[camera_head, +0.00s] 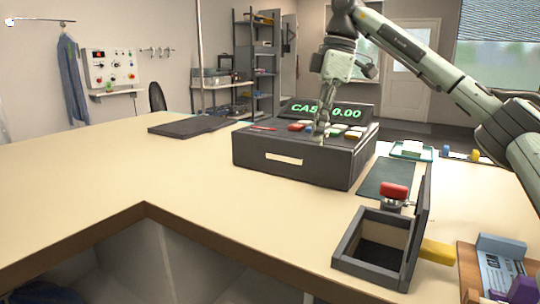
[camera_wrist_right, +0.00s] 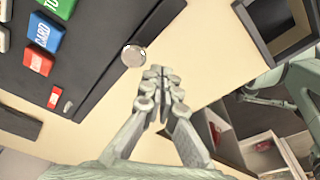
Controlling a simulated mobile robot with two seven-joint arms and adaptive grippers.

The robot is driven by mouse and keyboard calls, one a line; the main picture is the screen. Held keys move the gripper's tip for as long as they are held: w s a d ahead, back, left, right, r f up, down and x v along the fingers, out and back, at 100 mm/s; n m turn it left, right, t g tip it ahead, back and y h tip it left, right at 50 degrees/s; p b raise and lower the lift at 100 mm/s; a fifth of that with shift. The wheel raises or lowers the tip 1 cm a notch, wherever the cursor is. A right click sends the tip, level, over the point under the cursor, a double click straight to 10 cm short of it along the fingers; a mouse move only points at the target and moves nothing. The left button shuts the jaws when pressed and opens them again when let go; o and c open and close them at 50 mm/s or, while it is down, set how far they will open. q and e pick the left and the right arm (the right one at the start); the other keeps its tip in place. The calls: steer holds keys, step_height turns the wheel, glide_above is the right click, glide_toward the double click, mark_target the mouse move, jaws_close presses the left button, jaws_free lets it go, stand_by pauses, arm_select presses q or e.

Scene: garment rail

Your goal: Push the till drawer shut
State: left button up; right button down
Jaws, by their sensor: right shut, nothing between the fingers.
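The till (camera_head: 300,155) is a dark grey box on the counter, with coloured keys and a lit display. Its front, with a pale slot (camera_head: 283,159), faces me. No open drawer interior shows, and I cannot tell whether the drawer is flush. My right gripper (camera_head: 321,128) hangs over or before the till's keys. In the right wrist view, its shut, empty fingers (camera_wrist_right: 160,84) point past the till's edge (camera_wrist_right: 122,62), above the pale counter. A round silver knob lies just beyond the fingertips. What looks like my left gripper (camera_wrist_right: 246,95) shows small at the right, its jaws unclear.
A dark open box (camera_head: 374,252) with a raised lid stands at the front right. A red-handled stamp (camera_head: 394,191) and a dark mat (camera_head: 388,177) lie right of the till. The counter (camera_head: 130,170) is largely clear at left, with a notched front edge.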

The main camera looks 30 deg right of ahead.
step_height(320, 180, up, 6)
steer(key=a, duration=0.1)
steer(key=shift+s, duration=0.3)
steer(key=shift+f, duration=0.1)
stand_by(0.4)
step_height(320, 180, down, 8)
steer(key=d, duration=0.1)
steer(key=shift+w+d, duration=0.15)
steer(key=shift+w, duration=0.25)
steer(key=shift+r, duration=0.2)
